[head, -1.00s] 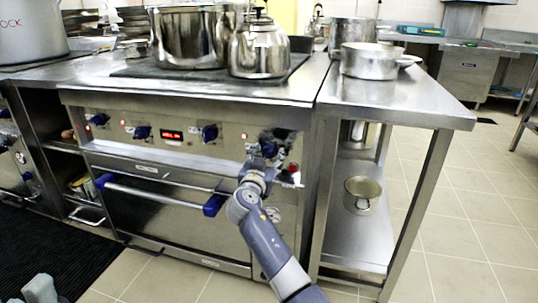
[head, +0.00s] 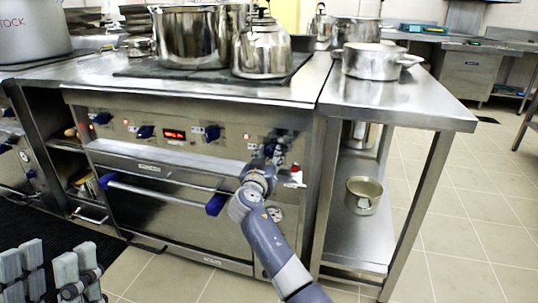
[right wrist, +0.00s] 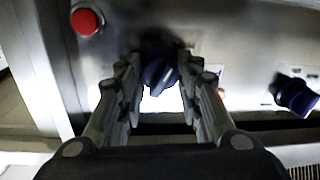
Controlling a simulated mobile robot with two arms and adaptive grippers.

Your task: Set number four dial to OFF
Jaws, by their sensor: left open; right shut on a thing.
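The stove's control panel (head: 228,160) carries a row of blue dials. Three show in the head view: the far left dial (head: 102,118), the second dial (head: 145,132) and the third dial (head: 211,133). My right gripper (head: 271,152) is at the right end of the row and covers the fourth dial there. In the right wrist view, its fingers are shut on the blue number four dial (right wrist: 158,76), one on each side. The dial looks tilted; its marking is hidden. My left gripper (head: 50,268) is open and empty at the lower left, away from the stove.
A red button (right wrist: 87,21) and a neighbouring dial (right wrist: 296,95) flank the gripped dial. The oven handle (head: 165,193) sticks out below the panel. Pots and a kettle (head: 262,48) stand on top. A steel side table (head: 400,102) stands to the right.

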